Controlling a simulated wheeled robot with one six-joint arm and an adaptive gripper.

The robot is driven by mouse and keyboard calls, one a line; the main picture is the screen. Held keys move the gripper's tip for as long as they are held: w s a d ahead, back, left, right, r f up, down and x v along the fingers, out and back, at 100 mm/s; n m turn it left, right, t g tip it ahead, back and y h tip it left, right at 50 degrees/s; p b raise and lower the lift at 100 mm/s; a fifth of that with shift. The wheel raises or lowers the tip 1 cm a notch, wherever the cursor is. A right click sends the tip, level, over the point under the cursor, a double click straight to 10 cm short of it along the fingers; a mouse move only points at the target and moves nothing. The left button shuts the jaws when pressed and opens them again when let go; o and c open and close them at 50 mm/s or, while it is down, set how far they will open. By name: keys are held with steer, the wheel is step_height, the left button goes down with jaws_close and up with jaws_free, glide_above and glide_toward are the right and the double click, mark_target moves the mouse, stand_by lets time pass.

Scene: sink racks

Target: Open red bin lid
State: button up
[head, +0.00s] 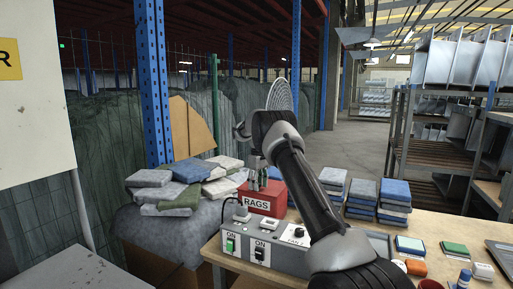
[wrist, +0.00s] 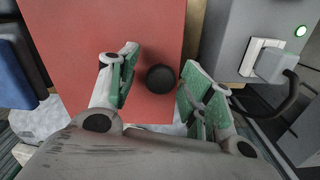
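The red bin (head: 264,200), labelled RAGS, stands on the wooden workbench in the head view. Its flat red lid (wrist: 110,40) fills the upper middle of the wrist view, with a round black knob (wrist: 161,78) on it. My gripper (head: 256,177) is above the bin, pointing down. In the wrist view my gripper (wrist: 158,62) is open, with one green-padded finger on each side of the knob. A gap shows on both sides of the knob. The knob is hidden in the head view.
A grey switch box (head: 262,250) with a plug and cable sits close to the bin. Stacked blue cloths (head: 379,200) lie to the right, and a pile of folded cloths (head: 180,187) lies to the left. Small items crowd the bench's right side.

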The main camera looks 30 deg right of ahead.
step_height(320, 180, up, 8)
steer(key=shift+s+a+r, duration=0.1)
steer(key=shift+a+r, duration=0.05)
steer(key=s+a+r+m+t, duration=0.1)
steer(key=s+a+r, duration=0.3)
steer(key=s+r, duration=0.5)
step_height(320, 180, up, 4)
steer(key=shift+s+a+f, duration=0.15)
steer(key=shift+a+f, duration=0.1)
steer(key=shift+a, duration=0.05)
